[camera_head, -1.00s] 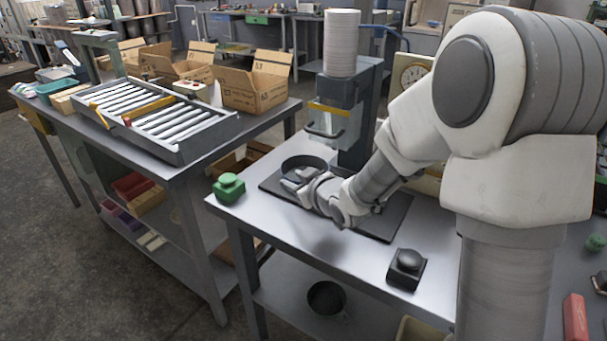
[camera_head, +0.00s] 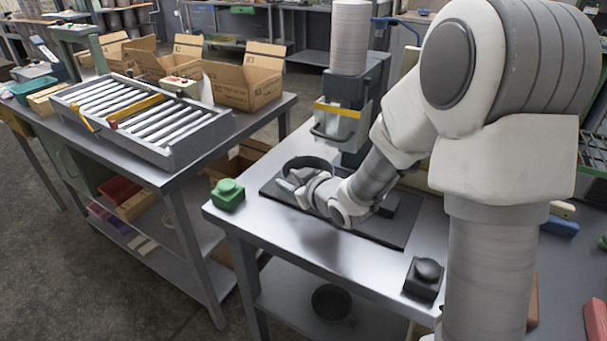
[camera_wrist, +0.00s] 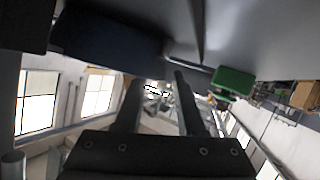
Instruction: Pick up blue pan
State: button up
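The blue pan shows in the head view as a dark round rim (camera_head: 318,162) over the black mat (camera_head: 375,236) on the front table. My gripper and wrist cover its near side. My gripper (camera_head: 283,183) is low at the pan's near left side. In the wrist view, a dark blue curved body (camera_wrist: 105,42), which looks like the pan, fills the upper left. My gripper's two fingers (camera_wrist: 157,80) stand apart with background showing between them. Their tips come close to the dark blue body; I cannot tell whether they touch it.
A green button box (camera_head: 227,194) stands left of the mat and also shows in the wrist view (camera_wrist: 233,82). A black button box (camera_head: 424,278) is at the table's front. A grey press machine (camera_head: 345,115) rises behind the pan. A roller conveyor (camera_head: 150,120) is on the left table.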

jog(key=shift+w+a+f, duration=0.1)
jog(key=shift+w+a, duration=0.05)
jog(key=shift+w, duration=0.05)
grip_shut()
dwell(1.4)
